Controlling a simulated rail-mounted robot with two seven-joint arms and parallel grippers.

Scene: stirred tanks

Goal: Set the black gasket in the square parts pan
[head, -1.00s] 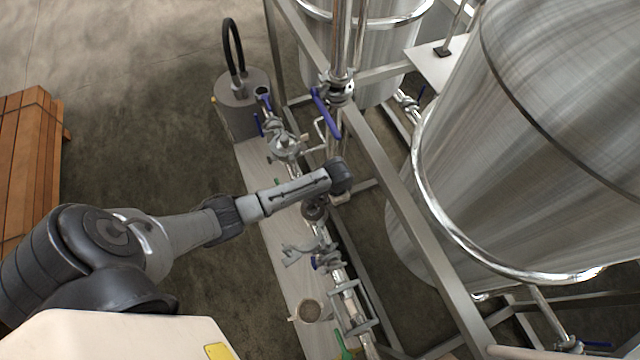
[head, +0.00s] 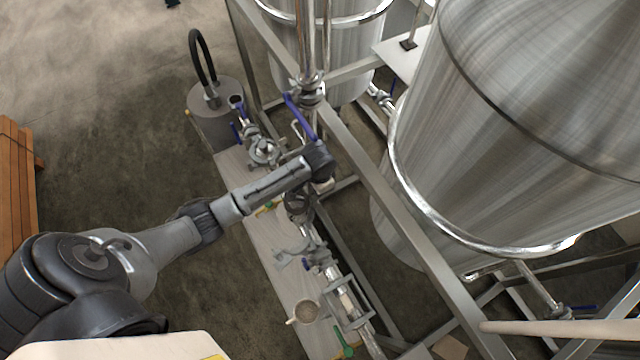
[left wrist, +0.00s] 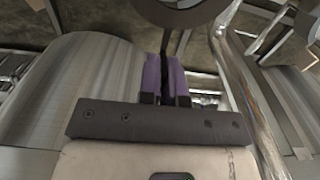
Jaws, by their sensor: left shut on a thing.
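My left gripper (left wrist: 165,78) has purple fingers in the left wrist view. They are shut on a thin black piece that runs up to a dark ring, the black gasket (left wrist: 165,12); the ring is cut off by the top edge. I cannot make out the square parts pan in either view. My right gripper is not in view.
A pale bench (head: 262,240) carries valves, clamps and a round cup (head: 305,312). A blue valve handle (head: 300,116) is close to my left wrist. A large steel tank (head: 520,110) and frame beam (head: 395,200) stand right. A pump (head: 215,115) stands beyond.

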